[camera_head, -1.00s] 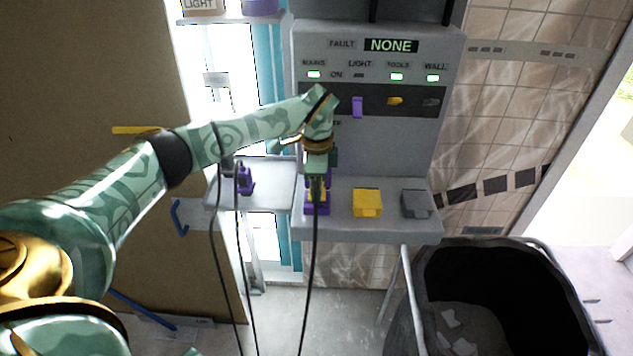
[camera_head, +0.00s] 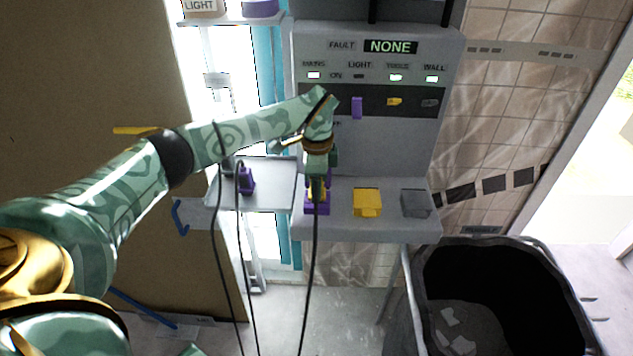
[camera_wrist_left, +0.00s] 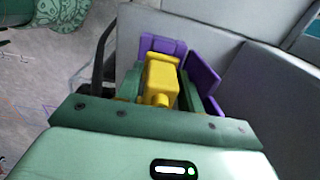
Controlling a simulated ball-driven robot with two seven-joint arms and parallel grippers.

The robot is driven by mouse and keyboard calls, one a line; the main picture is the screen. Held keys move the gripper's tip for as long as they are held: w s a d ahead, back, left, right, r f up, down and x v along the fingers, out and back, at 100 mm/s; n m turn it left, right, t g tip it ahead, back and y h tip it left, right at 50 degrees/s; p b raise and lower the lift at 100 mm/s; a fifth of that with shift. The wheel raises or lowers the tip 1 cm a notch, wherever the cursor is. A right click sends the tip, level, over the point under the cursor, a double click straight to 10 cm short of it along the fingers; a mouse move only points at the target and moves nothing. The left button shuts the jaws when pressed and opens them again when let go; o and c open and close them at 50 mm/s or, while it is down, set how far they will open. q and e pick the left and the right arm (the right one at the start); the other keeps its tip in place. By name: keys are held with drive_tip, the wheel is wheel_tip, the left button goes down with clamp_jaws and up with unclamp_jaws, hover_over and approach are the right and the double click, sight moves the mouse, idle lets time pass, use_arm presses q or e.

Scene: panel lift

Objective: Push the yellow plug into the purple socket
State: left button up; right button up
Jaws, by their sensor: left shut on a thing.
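The yellow plug (camera_wrist_left: 160,80) is held between the fingers of my left gripper (camera_wrist_left: 155,95), which is shut on it. The purple socket (camera_wrist_left: 163,45) stands around and behind the plug's far end in the left wrist view. In the head view the purple socket (camera_head: 317,208) is at the left of the panel's ledge, with my left gripper (camera_head: 317,185) right over it. A little yellow of the plug (camera_head: 313,194) shows there. The plug is at the socket; how deep it sits is hidden. My right gripper is not in view.
A yellow socket (camera_head: 367,202) and a grey socket (camera_head: 416,203) stand to the right on the ledge. A purple plug (camera_head: 246,181) with a cable stands on the side shelf (camera_head: 275,175). The panel display (camera_head: 391,46) reads NONE. A black bin (camera_head: 500,260) stands below right.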

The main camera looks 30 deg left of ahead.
use_arm(q)
drive_tip(key=shift+p, duration=0.3)
idle(0.7)
drive_tip(key=shift+s+f, duration=0.1)
drive_tip(key=shift+f, duration=0.45)
